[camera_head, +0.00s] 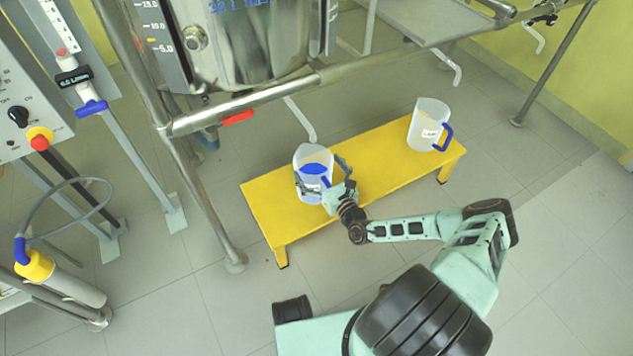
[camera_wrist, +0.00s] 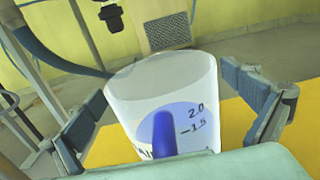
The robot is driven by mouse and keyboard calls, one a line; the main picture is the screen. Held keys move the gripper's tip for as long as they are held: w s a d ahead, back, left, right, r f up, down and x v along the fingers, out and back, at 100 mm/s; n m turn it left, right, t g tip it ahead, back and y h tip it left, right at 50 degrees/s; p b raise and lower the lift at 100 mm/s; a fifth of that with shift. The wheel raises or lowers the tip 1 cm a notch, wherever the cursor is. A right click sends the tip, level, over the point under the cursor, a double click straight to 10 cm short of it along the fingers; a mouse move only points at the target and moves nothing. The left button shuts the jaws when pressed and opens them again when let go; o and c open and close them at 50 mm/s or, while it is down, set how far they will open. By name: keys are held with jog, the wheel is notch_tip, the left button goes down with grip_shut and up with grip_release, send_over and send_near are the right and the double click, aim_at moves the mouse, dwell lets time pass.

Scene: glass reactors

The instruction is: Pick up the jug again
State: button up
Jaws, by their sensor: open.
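A translucent white jug (camera_head: 315,160) with blue liquid inside and a blue handle stands upright on the left part of the yellow bench (camera_head: 384,178). My gripper (camera_head: 320,178) is open around this jug, one finger on each side. In the wrist view the jug (camera_wrist: 165,82) is between my open fingers, with its blue handle (camera_wrist: 164,134) facing me. A gap shows between the jug and the right finger; contact on the left I cannot tell. A second white jug (camera_head: 428,122) with a blue handle stands upright at the right end of the bench.
A metal frame with a horizontal rail (camera_head: 245,112) and a steel vessel (camera_head: 255,45) stands behind the bench. A curved outlet pipe (camera_head: 302,120) hangs just behind the left jug. The bench is clear between the two jugs.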

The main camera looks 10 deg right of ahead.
jog(key=c, duration=1.7)
jog(key=shift+r, duration=0.2)
jog(key=shift+c, duration=0.7)
jog(key=shift+r, duration=0.1)
